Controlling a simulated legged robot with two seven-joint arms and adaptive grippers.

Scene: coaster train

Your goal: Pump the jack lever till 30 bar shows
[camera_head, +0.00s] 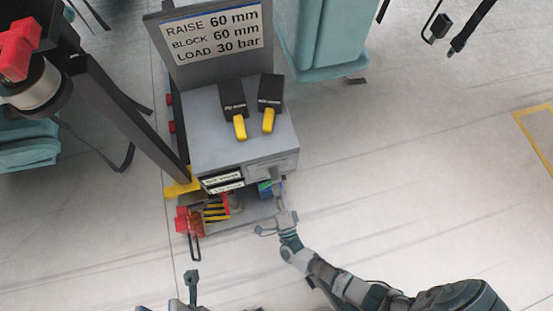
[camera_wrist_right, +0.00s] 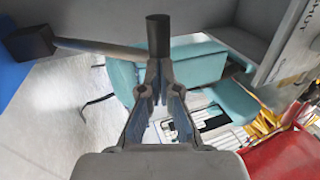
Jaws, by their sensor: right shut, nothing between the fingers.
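In the right wrist view a pale rod (camera_wrist_right: 100,47) runs from a dark block (camera_wrist_right: 28,42) at the left to a black cylindrical grip (camera_wrist_right: 158,36); it looks like the jack lever. My right gripper (camera_wrist_right: 160,76) is shut and empty, its fingertips just below the grip in the picture; I cannot tell whether they touch it. In the head view my right gripper (camera_head: 279,197) is at the front right of the grey cart (camera_head: 225,150), by a small blue and green item (camera_head: 264,188). I see no readable pressure value.
The cart's sign (camera_head: 212,33) reads RAISE 60 mm, BLOCK 60 mm, LOAD 30 bar. Two black boxes with yellow levers (camera_head: 240,127) (camera_head: 268,119) sit on top. Red and yellow parts (camera_head: 190,222) lie at its lower left. Open floor lies to the right.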

